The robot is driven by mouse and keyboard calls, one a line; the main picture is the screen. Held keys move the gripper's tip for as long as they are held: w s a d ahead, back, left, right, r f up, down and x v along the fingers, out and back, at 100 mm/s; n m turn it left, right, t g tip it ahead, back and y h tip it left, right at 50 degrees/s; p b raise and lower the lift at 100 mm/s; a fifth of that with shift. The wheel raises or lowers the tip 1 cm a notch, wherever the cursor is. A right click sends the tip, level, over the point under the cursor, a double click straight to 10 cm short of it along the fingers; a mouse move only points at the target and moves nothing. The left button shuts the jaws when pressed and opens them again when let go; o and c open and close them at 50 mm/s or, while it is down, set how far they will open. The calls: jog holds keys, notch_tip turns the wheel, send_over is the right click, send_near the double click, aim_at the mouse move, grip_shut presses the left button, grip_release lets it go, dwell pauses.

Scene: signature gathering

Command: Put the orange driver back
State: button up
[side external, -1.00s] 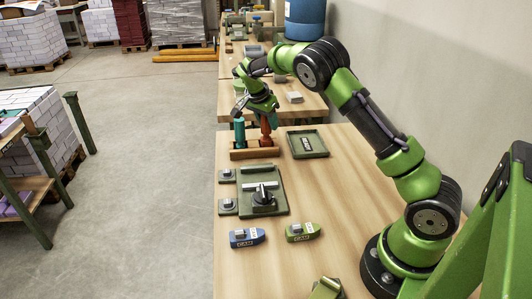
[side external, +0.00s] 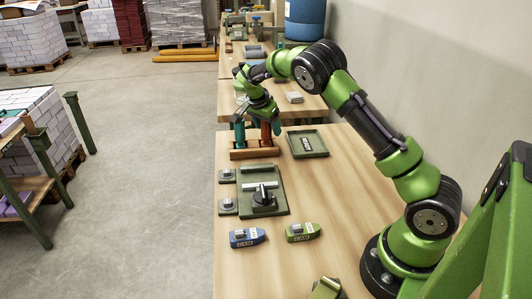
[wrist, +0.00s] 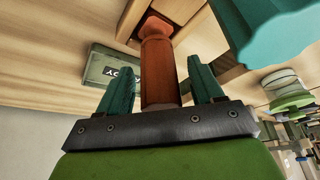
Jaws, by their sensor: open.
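The orange driver (side external: 266,132) stands upright at the right end of the wooden rack (side external: 254,153), its lower end seated in it as far as I can tell. The wrist view shows its orange-brown handle (wrist: 159,72) between my fingers, with a gap on each side. My gripper (wrist: 160,85) is open around the handle, and in the side view (side external: 264,122) it points down over the rack. A teal driver (side external: 239,133) stands in the rack's left part. It shows large at the upper right of the wrist view (wrist: 265,30).
A green tray (side external: 307,145) lies right of the rack. A green plate with a black knob (side external: 263,197) and two small switch blocks lie nearer. A blue block (side external: 246,237) and a green block (side external: 303,232) lie in front. The table's right middle is clear.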

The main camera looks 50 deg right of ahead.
jog(key=v, duration=1.2)
jog(key=s+a+r+n+t+y, duration=0.25)
jog(key=s+a+r, duration=0.2)
jog(key=s, duration=0.25)
jog(key=s+a+r+n+t+y, duration=0.1)
jog(key=s+a+n, duration=0.4)
jog(key=s, duration=0.5)
jog(key=s+a+n+t+y, duration=0.3)
jog(key=s+a+n, duration=0.3)
jog(key=s+a, duration=0.2)
jog(key=s, duration=0.2)
jog(key=shift+s+a+r+t, duration=0.3)
jog(key=shift+a+r+t, duration=0.05)
jog(key=shift+r, duration=0.05)
